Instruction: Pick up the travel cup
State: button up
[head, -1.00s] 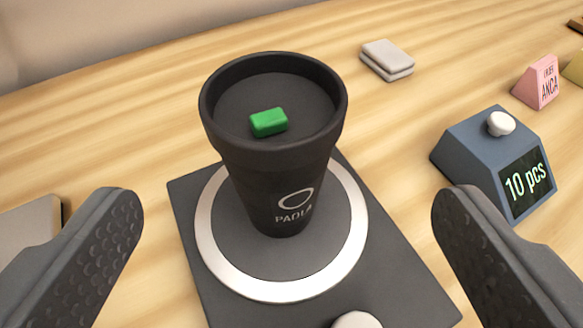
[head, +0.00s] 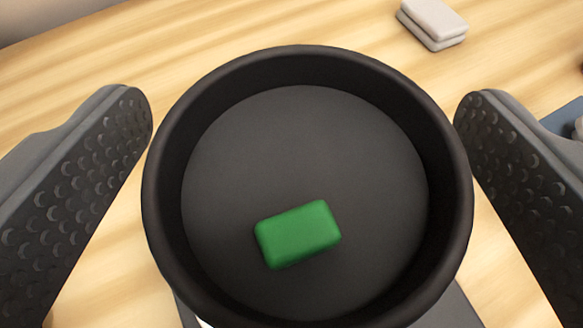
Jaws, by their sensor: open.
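The black travel cup (head: 307,135) fills the middle of the head view, seen from above into its round top. A green block (head: 298,234) lies on the dark surface inside the rim. My gripper (head: 303,108) is open, with one dark textured finger on each side of the cup. The fingers look close to the rim, with a narrow gap on each side; I cannot tell whether either touches. The cup's lower body and its lettering are hidden beneath the rim.
A grey stacked block (head: 432,22) lies on the wooden table (head: 130,42) at the upper right. Part of a blue-grey device (head: 565,119) shows at the right edge behind my finger. A corner of the dark plate (head: 450,308) shows below the cup.

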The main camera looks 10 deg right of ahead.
jog(key=shift+x, duration=0.95)
jog(key=c, duration=0.8)
jog(key=shift+o, duration=0.2)
